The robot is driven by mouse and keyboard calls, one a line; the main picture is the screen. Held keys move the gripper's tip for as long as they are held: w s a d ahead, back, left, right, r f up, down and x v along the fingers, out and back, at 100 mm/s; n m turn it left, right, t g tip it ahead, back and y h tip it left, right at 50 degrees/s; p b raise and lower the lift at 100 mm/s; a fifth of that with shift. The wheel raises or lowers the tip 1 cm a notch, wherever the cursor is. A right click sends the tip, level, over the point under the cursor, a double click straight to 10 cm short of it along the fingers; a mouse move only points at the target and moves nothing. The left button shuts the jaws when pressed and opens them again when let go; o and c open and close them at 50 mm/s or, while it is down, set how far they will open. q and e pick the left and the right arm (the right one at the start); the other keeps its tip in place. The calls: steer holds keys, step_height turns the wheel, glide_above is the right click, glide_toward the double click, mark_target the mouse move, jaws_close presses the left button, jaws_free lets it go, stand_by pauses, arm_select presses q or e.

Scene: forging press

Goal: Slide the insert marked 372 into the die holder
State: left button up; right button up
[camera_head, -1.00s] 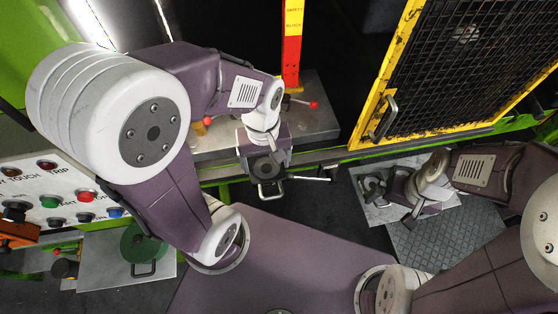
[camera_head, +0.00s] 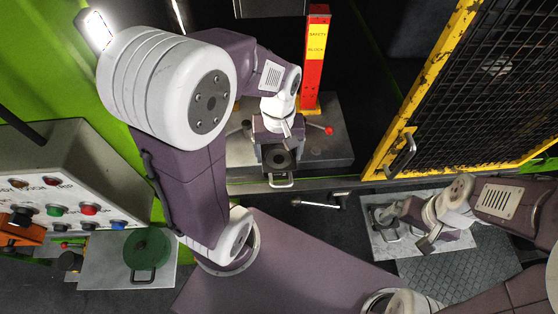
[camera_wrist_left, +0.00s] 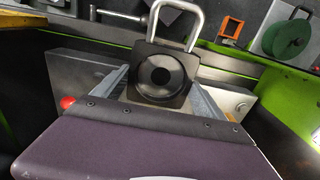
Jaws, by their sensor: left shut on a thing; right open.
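My left gripper (camera_head: 279,148) is shut on a dark square insert (camera_head: 279,160) with a round recess and a metal loop handle. The left wrist view shows the insert (camera_wrist_left: 162,75) between the two fingers, its handle pointing away from the gripper. No number is readable on it. The insert is at the front edge of a grey steel block (camera_head: 325,145) on the press, which appears to be the die holder. My arm hides its opening, so I cannot tell how far the insert is in. My right gripper (camera_head: 424,240) is open and empty, at the right-hand plate.
A red and yellow safety block (camera_head: 316,60) stands behind the steel block. A yellow-framed mesh guard (camera_head: 420,90) is at right. Another handled piece (camera_head: 384,215) lies on the right plate. A green round piece (camera_head: 148,248) and the control panel (camera_head: 70,195) are at left.

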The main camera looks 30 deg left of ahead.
arm_select(q)
steer(key=shift+w+a+r, duration=0.2)
steer(key=shift+w+a, duration=0.75)
steer(key=shift+w, duration=0.1)
steer(key=shift+w+a, duration=0.25)
steer(key=shift+w, duration=0.2)
steer(key=shift+w+a, duration=0.2)
steer(key=shift+w, duration=0.25)
steer(key=shift+w+a+f+b, duration=0.3)
steer(key=shift+w+f+b, duration=0.3)
steer(key=shift+f, duration=0.3)
steer(key=shift+w+a+f+b, duration=0.3)
steer(key=shift+f+b, duration=0.15)
steer(key=shift+f, duration=0.1)
steer(key=shift+f+b, duration=0.35)
steer(key=shift+f, duration=0.3)
arm_select(e)
steer(key=shift+s+f, duration=0.15)
steer(key=shift+f, duration=0.55)
steer(key=shift+s+f, duration=0.1)
steer(key=shift+f, duration=0.55)
arm_select(q)
steer(key=shift+d, duration=0.1)
arm_select(e)
steer(key=shift+r, duration=0.3)
arm_select(q)
steer(key=shift+f, duration=0.35)
arm_select(e)
steer(key=shift+f, duration=0.3)
